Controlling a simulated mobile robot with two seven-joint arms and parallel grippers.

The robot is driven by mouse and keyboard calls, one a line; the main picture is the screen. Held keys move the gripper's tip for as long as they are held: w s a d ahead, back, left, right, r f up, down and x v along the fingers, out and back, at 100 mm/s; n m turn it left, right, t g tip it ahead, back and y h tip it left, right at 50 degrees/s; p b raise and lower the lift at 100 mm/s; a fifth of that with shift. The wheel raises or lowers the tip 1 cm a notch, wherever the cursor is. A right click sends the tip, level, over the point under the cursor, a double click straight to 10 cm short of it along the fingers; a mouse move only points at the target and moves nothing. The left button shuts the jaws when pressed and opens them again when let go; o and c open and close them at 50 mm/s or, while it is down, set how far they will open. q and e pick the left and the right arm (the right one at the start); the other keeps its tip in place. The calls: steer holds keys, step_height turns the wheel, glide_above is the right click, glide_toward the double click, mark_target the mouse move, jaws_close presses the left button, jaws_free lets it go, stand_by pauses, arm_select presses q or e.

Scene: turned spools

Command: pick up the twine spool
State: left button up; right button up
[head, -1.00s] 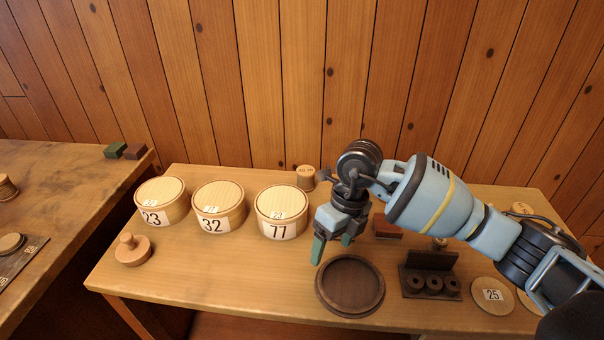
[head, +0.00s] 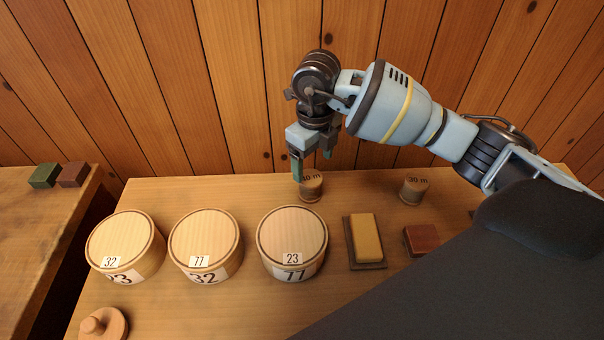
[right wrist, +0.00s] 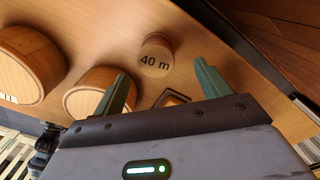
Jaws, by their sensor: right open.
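Two small tan spools stand upright near the table's back edge. The left one (head: 311,188) has a printed top that reads "40 m" in the right wrist view (right wrist: 155,58); the right one (head: 413,190) reads "30 m". My right gripper (head: 312,163) is open and empty, with green fingers, close above the 40 m spool in the head view. In the right wrist view the 40 m spool lies between and beyond my open fingertips (right wrist: 161,74), apart from them. My left gripper is not in view.
Three round wooden boxes (head: 126,248), (head: 205,246), (head: 292,245) with mismatched number labels stand left and in front. A yellow block on a dark base (head: 366,241) and a red-brown block (head: 421,240) are to the right. A wooden knob (head: 104,325) lies front left.

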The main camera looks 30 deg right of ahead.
mark_target(311, 177)
steer(key=shift+s+f, duration=0.15)
steer(key=shift+s, duration=0.1)
steer(key=shift+f, duration=0.85)
steer(key=shift+w+a+f, duration=0.1)
steer(key=shift+a+f, duration=0.05)
steer(key=shift+f, duration=1.3)
steer(key=shift+w+a+f, duration=0.1)
steer(key=shift+a+f, duration=0.05)
steer(key=shift+f, duration=1.25)
steer(key=shift+c, duration=0.3)
steer(key=c, duration=1)
steer(key=shift+c, duration=0.2)
step_height(311, 177, up, 10)
steer(key=shift+r, duration=0.1)
